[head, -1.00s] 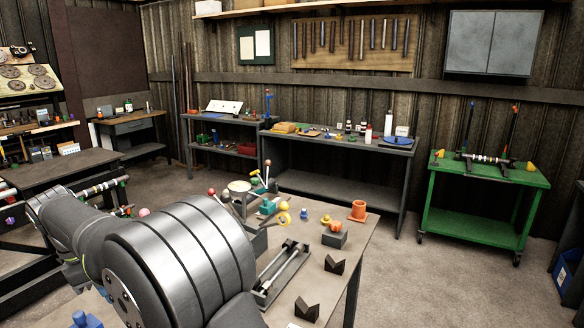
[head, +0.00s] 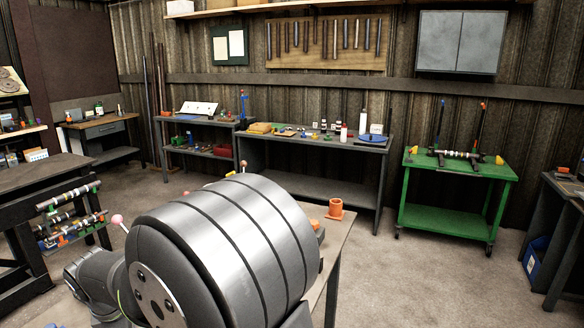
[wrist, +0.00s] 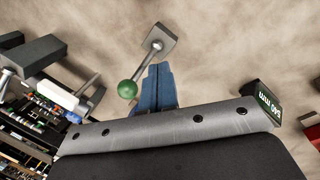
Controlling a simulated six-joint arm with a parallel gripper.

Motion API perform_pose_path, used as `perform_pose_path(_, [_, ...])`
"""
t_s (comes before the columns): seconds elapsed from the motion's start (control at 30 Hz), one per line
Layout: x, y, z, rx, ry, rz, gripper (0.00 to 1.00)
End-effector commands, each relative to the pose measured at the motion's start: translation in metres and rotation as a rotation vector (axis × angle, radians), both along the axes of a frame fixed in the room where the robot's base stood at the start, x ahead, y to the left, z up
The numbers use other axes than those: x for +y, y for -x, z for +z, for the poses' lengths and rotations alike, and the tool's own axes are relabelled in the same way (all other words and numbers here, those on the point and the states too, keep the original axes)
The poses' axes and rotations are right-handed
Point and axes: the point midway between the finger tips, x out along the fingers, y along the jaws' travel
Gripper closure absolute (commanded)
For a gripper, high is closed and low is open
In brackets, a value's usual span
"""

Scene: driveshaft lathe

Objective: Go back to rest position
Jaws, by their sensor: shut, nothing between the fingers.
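My arm's big silver-and-black joint fills the lower middle of the head view and hides most of the near table (head: 337,250). My gripper does not show in the head view. In the wrist view, my gripper (wrist: 158,72) shows as two blue fingers held together, with nothing between them. A green ball on a metal lever (wrist: 127,89) appears just left of the fingers, with a grey square base (wrist: 160,41) above. I cannot tell the gap between lever and fingers.
An orange cup (head: 336,208) stands on the near table's visible corner. A green cart (head: 458,195) stands at the right and a long grey bench (head: 312,142) at the back wall. A rack of shafts (head: 70,215) is at left. Open floor lies between near table and cart.

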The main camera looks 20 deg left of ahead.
Motion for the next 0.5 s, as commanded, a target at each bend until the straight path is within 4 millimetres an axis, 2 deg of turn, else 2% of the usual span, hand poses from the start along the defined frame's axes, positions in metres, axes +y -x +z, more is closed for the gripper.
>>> perform_pose_path(0.1, [-0.009,0.000,-0.001,0.000,-0.061,-0.001,1.00])
perform_pose_path(0.2, [-0.027,0.000,-0.007,0.000,-0.061,-0.002,1.00])
perform_pose_path(0.5, [-0.035,0.000,-0.011,0.000,-0.223,-0.002,1.00])
